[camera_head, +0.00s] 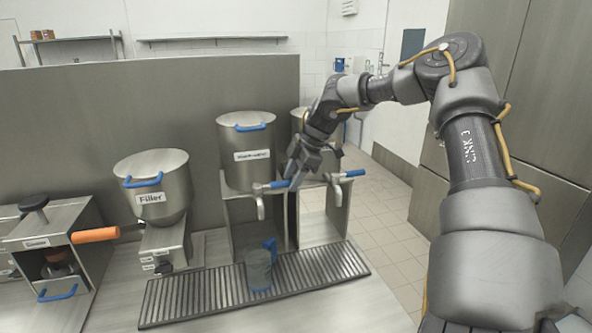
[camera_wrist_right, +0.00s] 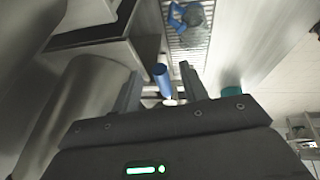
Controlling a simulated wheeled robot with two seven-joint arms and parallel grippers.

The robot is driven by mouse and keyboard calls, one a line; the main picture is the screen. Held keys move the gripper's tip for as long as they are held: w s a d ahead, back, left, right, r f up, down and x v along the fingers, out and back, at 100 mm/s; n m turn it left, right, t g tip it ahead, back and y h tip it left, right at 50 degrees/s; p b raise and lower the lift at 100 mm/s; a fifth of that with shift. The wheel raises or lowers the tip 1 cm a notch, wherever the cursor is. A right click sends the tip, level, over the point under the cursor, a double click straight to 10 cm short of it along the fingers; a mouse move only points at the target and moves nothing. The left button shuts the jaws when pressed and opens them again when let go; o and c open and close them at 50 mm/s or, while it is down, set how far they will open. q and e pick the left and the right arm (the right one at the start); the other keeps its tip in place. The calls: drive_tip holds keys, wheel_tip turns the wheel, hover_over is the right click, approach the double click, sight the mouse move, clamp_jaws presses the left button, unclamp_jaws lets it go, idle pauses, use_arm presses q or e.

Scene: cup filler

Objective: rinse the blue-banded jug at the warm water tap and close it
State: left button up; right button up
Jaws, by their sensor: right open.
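The jug (camera_head: 258,272), greyish with a blue handle, stands upright on the slatted drip grate (camera_head: 185,305) below the middle tank's tap (camera_head: 261,205). It also shows at the top of the right wrist view (camera_wrist_right: 192,28). I cannot tell its contents or make out a stream. The tap's blue lever (camera_head: 274,186) points sideways to the right. My right gripper (camera_head: 292,178) is open at the lever's end. In the right wrist view the blue lever (camera_wrist_right: 162,78) lies between its two fingers; contact cannot be told. My left gripper is not in view.
The middle tank (camera_head: 247,175) has a small, blurred label. A second tap with a blue lever (camera_head: 353,173) is close on the right, under another tank partly hidden by my arm. A tank labelled Filler (camera_head: 150,198) and a machine with an orange handle (camera_head: 95,235) stand left.

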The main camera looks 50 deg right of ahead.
clamp_jaws()
idle(0.6)
drive_tip(key=shift+s+a+f+m+b, duration=0.1)
drive_tip(key=shift+s+a+m+b, duration=0.15)
drive_tip(key=shift+b, duration=0.3)
drive_tip(key=s+m+b, duration=0.1)
drive_tip(key=a+m+h+b, duration=0.1)
drive_tip(key=m+b, duration=0.1)
drive_tip(key=shift+s+a+t, duration=0.25)
drive_tip(key=shift+s+t, duration=0.1)
drive_tip(key=shift+t, duration=0.05)
